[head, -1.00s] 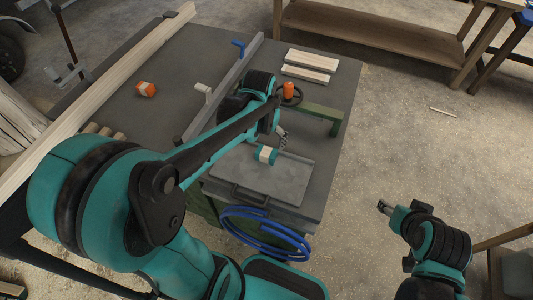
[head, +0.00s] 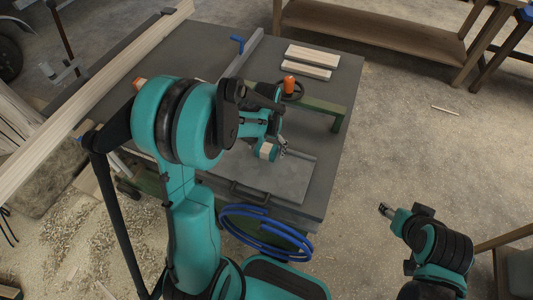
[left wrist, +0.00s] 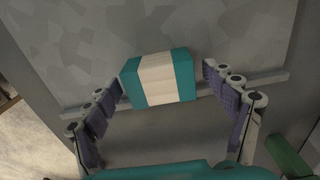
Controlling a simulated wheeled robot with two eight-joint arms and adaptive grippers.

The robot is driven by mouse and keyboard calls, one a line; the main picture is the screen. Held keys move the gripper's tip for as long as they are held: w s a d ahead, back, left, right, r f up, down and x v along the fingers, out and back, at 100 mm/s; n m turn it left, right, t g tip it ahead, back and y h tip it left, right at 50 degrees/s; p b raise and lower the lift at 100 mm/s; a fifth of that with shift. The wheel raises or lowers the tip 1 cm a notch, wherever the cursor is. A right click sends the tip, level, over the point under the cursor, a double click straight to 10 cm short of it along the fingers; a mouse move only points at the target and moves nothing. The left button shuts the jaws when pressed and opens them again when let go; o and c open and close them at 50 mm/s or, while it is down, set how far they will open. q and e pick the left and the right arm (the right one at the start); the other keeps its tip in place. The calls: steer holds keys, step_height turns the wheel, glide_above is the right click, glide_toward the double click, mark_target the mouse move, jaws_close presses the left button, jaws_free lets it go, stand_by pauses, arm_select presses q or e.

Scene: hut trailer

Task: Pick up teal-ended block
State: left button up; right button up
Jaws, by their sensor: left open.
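The teal-ended block (head: 267,152), pale in the middle, lies on the grey metal plate (head: 290,180) near the table's front. In the left wrist view the block (left wrist: 158,78) sits between the fingertips of my left gripper (left wrist: 160,82). The gripper is open, with a gap to the block on each side. In the head view my left gripper (head: 280,147) is at the block and partly hidden by my arm. My right gripper (head: 384,209) is over the floor at the right, away from the table; its finger gap is too small to judge.
An orange-ended block (head: 139,83) is mostly hidden behind my left arm. A long fence (head: 243,55) crosses the table. Two pale boards (head: 310,60), a handwheel with orange knob (head: 289,82) and a green rail (head: 325,107) lie beyond. A blue hose (head: 265,232) hangs at the front.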

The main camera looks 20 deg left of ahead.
arm_select(q)
steer(key=c, duration=1.2)
steer(key=shift+r, duration=0.15)
